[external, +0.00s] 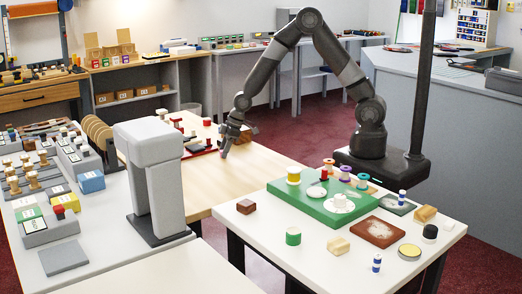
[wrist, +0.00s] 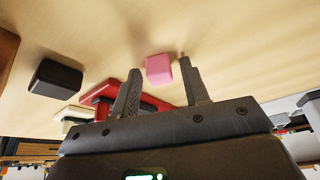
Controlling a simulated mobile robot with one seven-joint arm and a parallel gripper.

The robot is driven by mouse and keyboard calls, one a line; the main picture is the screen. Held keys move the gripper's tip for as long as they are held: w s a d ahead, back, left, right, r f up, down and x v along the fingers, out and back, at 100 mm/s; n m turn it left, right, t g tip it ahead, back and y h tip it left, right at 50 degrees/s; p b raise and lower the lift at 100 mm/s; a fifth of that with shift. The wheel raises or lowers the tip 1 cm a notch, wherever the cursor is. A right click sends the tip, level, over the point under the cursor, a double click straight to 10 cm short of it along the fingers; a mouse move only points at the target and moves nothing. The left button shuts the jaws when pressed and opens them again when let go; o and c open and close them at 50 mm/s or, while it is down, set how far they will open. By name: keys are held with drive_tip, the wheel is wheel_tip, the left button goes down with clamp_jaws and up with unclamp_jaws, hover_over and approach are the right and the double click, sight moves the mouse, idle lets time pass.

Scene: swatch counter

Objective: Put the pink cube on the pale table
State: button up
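The pink cube (wrist: 160,68) lies on a pale wood surface in the wrist view. It appears between the two fingertips of my gripper (wrist: 160,75), closer to the right finger. The fingers are spread apart, and I see no grip on the cube. In the external view my gripper (external: 226,148) hangs low over the pale wood-topped table (external: 200,188). I cannot make out the pink cube there. A white-topped table (external: 262,222) stands in front, at the right; I cannot tell which table the task calls pale.
A black block (wrist: 55,80) and a red tray-like object (wrist: 108,92) lie near the cube. A green board (external: 292,203) with spools sits on the white-topped table. A grey arch-shaped machine (external: 148,150) stands left of the wood top, whose front part is clear.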

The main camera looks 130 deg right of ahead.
drive_tip(key=shift+s+r, duration=0.2)
drive_tip(key=shift+r, duration=0.35)
drive_tip(key=v, duration=1.1)
drive_tip(key=shift+s+a, duration=0.1)
drive_tip(key=s+a+r+n, duration=0.1)
drive_tip(key=s+a+r, duration=0.1)
drive_tip(key=a+r, duration=0.65)
drive_tip(key=s+a+r+n, duration=0.15)
drive_tip(key=a+r, duration=0.25)
drive_tip(key=a, duration=1)
drive_tip(key=s+a+r, duration=0.1)
drive_tip(key=s+a, duration=0.3)
drive_tip(key=s+a+r+n+t+y, duration=0.1)
drive_tip(key=s+a+r, duration=0.1)
drive_tip(key=s+a, duration=0.2)
drive_tip(key=s+a+r+n, duration=0.1)
drive_tip(key=s+a+r, duration=0.1)
drive_tip(key=s+a, duration=0.2)
drive_tip(key=shift+s+a+t+y, duration=0.2)
drive_tip(key=shift+s+t+y, duration=0.1)
drive_tip(key=shift+s+y, duration=0.1)
